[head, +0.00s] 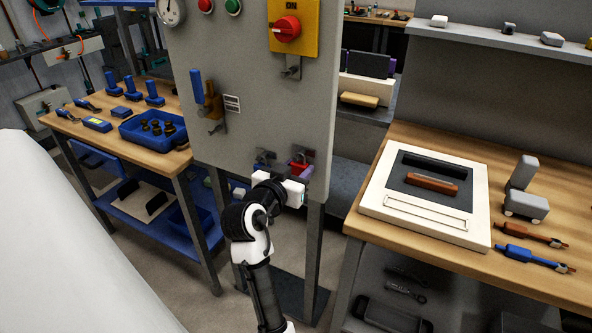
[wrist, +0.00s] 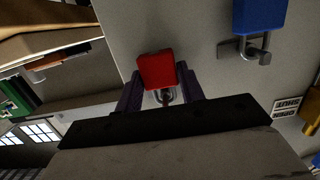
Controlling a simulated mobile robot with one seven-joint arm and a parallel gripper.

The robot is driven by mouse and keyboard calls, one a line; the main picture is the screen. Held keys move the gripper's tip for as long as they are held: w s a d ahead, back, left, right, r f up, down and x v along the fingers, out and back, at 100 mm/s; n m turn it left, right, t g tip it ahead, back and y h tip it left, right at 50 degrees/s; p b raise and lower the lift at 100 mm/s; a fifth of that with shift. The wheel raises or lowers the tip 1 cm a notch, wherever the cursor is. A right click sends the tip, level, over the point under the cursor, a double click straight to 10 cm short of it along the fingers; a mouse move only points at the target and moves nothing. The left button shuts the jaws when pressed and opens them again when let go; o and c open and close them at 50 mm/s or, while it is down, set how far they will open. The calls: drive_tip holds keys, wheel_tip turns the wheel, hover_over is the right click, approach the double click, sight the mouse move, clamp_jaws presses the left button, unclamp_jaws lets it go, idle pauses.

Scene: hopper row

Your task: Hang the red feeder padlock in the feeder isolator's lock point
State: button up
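The red padlock (head: 299,165) hangs low on the front of the grey panel, at a small hook. In the wrist view the red padlock (wrist: 157,70) sits between the fingers, its shackle (wrist: 166,97) by the hook. My gripper (head: 297,174) has a finger against each side of the padlock body and looks shut on it; its fingers also show in the wrist view (wrist: 160,80). The isolator (head: 287,29) is a red knob on a yellow plate higher on the panel. Its metal lock point (head: 291,67) is just below and looks empty.
A blue padlock (head: 264,160) hangs left of the red one and shows in the wrist view (wrist: 258,15). A blue-handled valve (head: 205,95) protrudes from the panel's left. Workbenches stand left (head: 178,165) and right (head: 405,140). The panel face between the padlocks and isolator is clear.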

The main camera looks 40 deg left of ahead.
sight(297, 167)
drive_tip(key=c, duration=0.6)
drive_tip(key=shift+r+p, duration=0.45)
drive_tip(key=shift+r, duration=0.2)
drive_tip(key=shift+s, duration=0.2)
drive_tip(key=shift+v, duration=1.15)
drive_tip(key=shift+s+d+f, duration=0.1)
drive_tip(key=shift+s+f, duration=0.1)
drive_tip(key=shift+v, duration=1.05)
drive_tip(key=shift+f, duration=0.2)
